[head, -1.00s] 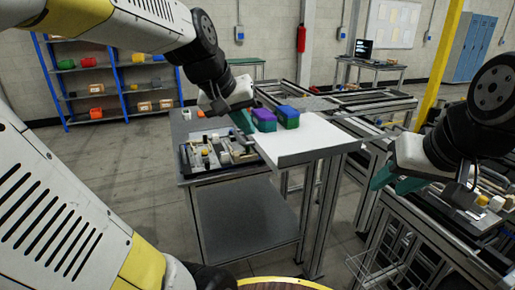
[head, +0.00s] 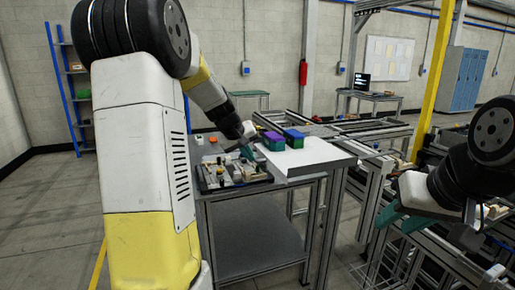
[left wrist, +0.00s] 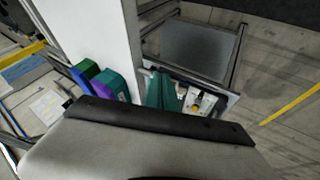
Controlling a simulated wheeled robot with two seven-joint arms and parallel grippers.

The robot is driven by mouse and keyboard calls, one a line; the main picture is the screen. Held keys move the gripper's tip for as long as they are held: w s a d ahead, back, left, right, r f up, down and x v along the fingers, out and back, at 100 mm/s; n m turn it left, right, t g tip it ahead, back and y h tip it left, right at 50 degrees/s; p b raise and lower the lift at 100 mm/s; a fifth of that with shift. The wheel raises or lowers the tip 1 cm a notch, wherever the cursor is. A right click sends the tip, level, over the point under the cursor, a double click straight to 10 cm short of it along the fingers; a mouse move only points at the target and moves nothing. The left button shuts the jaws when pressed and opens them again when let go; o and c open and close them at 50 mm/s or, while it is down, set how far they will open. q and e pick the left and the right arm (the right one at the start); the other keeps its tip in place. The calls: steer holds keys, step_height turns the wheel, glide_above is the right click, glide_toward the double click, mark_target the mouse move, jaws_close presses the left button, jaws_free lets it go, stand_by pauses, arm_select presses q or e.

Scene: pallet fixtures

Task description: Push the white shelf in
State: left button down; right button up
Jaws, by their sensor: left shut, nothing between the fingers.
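The white shelf (head: 318,155) lies flat on a metal frame in the head view, its near right edge sticking out past the posts. In the left wrist view the white shelf (left wrist: 92,35) is a long pale strip. My left gripper (head: 246,152), with teal fingers, is shut and empty at the left side of the shelf; contact is unclear. Its fingers show in the left wrist view (left wrist: 161,90), right of the strip. My right gripper (head: 402,218) hangs right of the shelf, clear of it; its teal fingers look apart.
A purple-and-teal box (head: 273,141) and a blue-and-green box (head: 294,139) stand on the shelf's far left part. A tray of small parts (head: 232,178) sits on the metal table left of it. Conveyor frames (head: 375,128) fill the back and right.

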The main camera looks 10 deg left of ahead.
mark_target(321, 150)
arm_select(q)
steer(key=w+d, duration=0.1)
steer(key=w+d+f, duration=0.1)
steer(key=w+d, duration=0.1)
steer(key=shift+w+d+f, duration=0.3)
steer(key=shift+f, duration=0.05)
steer(key=shift+d, duration=0.1)
steer(key=w+d, duration=0.4)
steer(key=d, duration=0.2)
steer(key=w+d, duration=0.4)
steer(key=d, duration=0.2)
steer(key=w+d, duration=0.5)
steer(key=d, duration=0.2)
steer(key=shift+d, duration=0.1)
steer(key=shift+w+d, duration=0.1)
steer(key=shift+d, duration=0.15)
steer(key=shift+d+r, duration=0.1)
